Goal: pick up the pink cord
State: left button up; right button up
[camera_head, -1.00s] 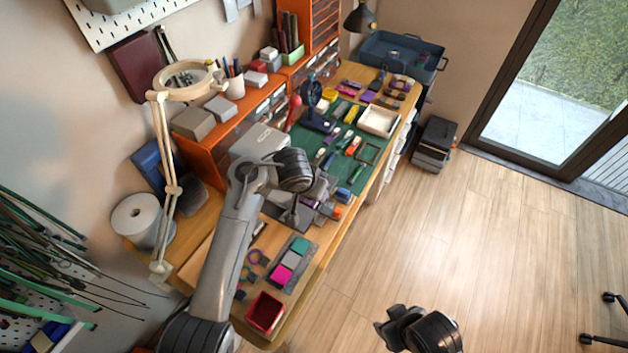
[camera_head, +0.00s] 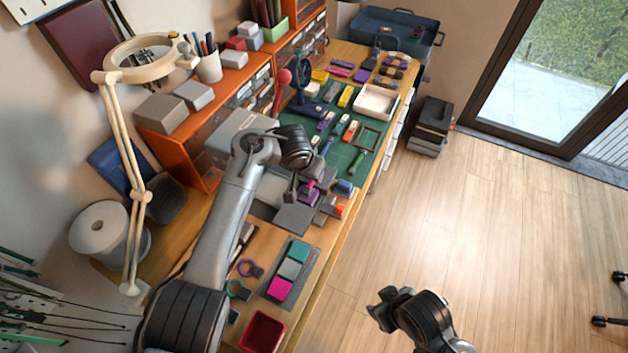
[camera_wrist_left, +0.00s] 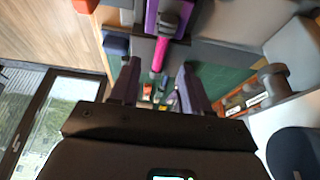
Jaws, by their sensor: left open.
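A short pink cord piece (camera_wrist_left: 159,54) shows in the left wrist view, running into a purple holder (camera_wrist_left: 168,18). In the head view a small pink spot (camera_head: 312,183) shows by the purple holder (camera_head: 308,195), beside my left gripper's tip. My left gripper (camera_wrist_left: 158,90) is open, with its two dark fingers either side of the line to the pink cord. The cord lies beyond the fingertips, and nothing shows between them. My right gripper (camera_head: 384,306) hangs over the floor at lower right, away from the bench; its jaws are too unclear to read.
Grey blocks (camera_head: 292,218) crowd around the holder. A green mat (camera_head: 345,155) with several small tools lies beyond. A tile tray (camera_head: 302,262), a red box (camera_head: 263,332) and a magnifier lamp (camera_head: 140,195) are nearer.

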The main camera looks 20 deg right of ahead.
aim_at(312, 182)
pick_arm(q)
jog(key=b+x, duration=0.2)
jog(key=x, duration=0.2)
jog(key=shift+b, duration=0.4)
jog(key=shift+w+f, duration=0.2)
jog(key=shift+f, duration=0.25)
grip_shut()
